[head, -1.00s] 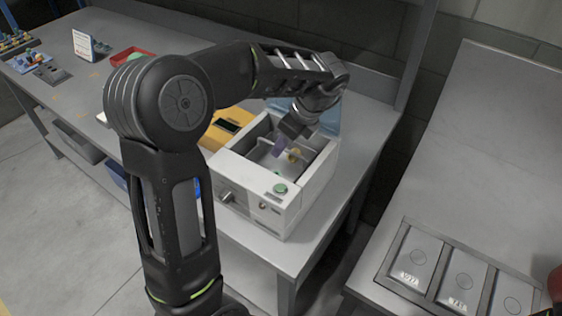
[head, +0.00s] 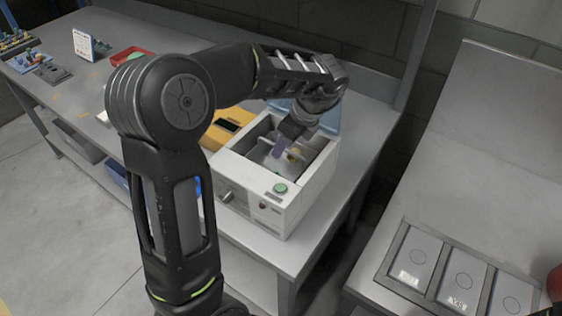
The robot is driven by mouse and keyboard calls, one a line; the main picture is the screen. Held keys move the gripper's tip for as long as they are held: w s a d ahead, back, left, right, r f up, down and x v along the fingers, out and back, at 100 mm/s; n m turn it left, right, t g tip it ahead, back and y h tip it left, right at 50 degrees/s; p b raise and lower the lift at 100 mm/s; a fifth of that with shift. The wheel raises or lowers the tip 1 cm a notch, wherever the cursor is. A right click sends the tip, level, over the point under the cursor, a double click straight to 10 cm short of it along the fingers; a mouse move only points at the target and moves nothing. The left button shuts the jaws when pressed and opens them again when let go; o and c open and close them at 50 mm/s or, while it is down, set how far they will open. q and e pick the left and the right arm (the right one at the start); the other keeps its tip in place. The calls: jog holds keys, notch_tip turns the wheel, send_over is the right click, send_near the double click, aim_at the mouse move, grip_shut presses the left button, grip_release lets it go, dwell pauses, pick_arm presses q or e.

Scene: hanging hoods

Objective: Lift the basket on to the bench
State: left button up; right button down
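A white bench-top machine (head: 305,208) with an open-topped metal tank stands on the grey bench (head: 345,200), its blue lid (head: 327,121) raised behind it. The basket appears to be inside this tank, where pale bars and walls show; its outline is not clear. My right gripper is not in view.
A yellow case (head: 226,121) stands just left of the machine. A red tray (head: 131,54) and a small white sign (head: 84,45) are farther left on the bench. A second grey bench (head: 465,175) with recessed numbered plates (head: 415,260) stands right, across a gap.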

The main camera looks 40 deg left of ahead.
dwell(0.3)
pick_arm(q)
grip_shut()
dwell(1.3)
